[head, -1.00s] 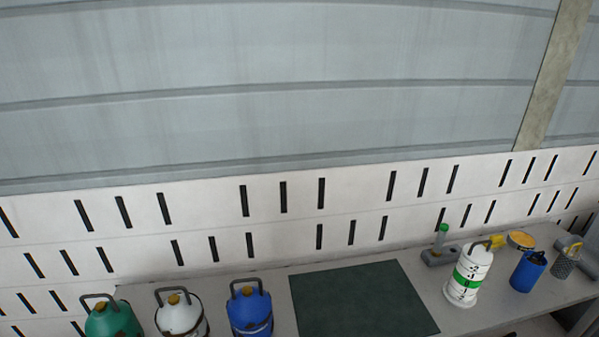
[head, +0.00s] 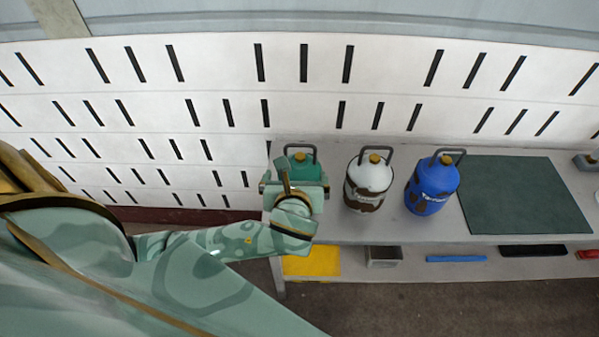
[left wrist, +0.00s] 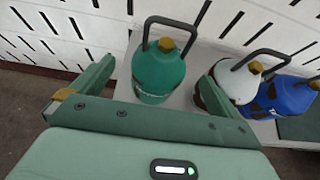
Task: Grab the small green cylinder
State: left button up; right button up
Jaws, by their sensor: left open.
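The small green cylinder (head: 303,165) stands upright at the left end of the grey bench, with a dark handle and a brass valve on top. My left gripper (head: 292,188) is in front of it in the head view and hides its lower part. In the left wrist view the green cylinder (left wrist: 158,72) stands just beyond and between the two open fingers of my left gripper (left wrist: 155,80), nothing held. Whether the fingers touch it I cannot tell. My right gripper is not in view.
A white cylinder (head: 370,180) stands close to the right of the green one, then a blue cylinder (head: 432,186). A dark green mat (head: 520,195) lies further right on the bench (head: 340,228). A lower shelf holds a yellow item (head: 312,261). A slotted white wall stands behind.

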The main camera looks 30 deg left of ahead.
aim_at(297, 165)
pick_arm(q)
jog(key=b+x, duration=0.1)
jog(key=x, duration=0.5)
jog(key=shift+w+f, duration=0.15)
jog(key=shift+f, duration=0.05)
jog(key=shift+w+a+f+b, duration=0.25)
jog(key=shift+w+b, duration=0.1)
jog(key=shift+w, duration=0.05)
jog(key=x, duration=0.1)
jog(key=b+x, duration=0.1)
jog(key=x, duration=0.1)
jog(key=b+x, duration=0.1)
jog(key=shift+w+d+f, duration=0.15)
jog(key=shift+w+f, duration=0.1)
jog(key=shift+w, duration=0.35)
jog(key=c, duration=1.9)
jog(key=shift+c, duration=1.2)
